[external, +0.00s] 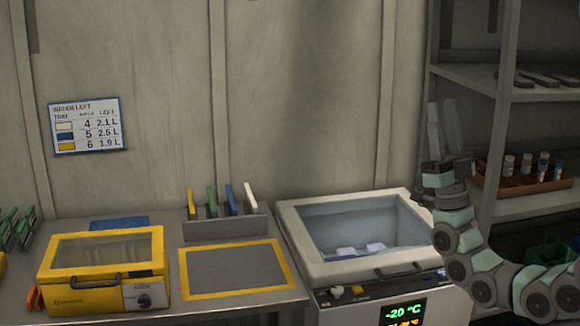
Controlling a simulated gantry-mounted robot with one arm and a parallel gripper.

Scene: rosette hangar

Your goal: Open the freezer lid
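The freezer (345,300) is a white chest with a display reading -20 °C on its front. Its lid (298,232) has a pale frame around a clear window and appears to lie shut. A dark handle (400,273) runs along the lid's front edge. Pale items show dimly through the window. My gripper (443,128) is to the right of the freezer, pointing up in front of the shelving. Its two fingers stand apart with nothing seen between them. It is clear of the lid and handle.
A yellow box with a windowed lid (100,250) stands on the left bench. Beside it lies a yellow-bordered grey mat (235,270), with coloured upright pieces in a rack behind. Shelving on the right holds a brown tray of vials (525,178), close to my arm.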

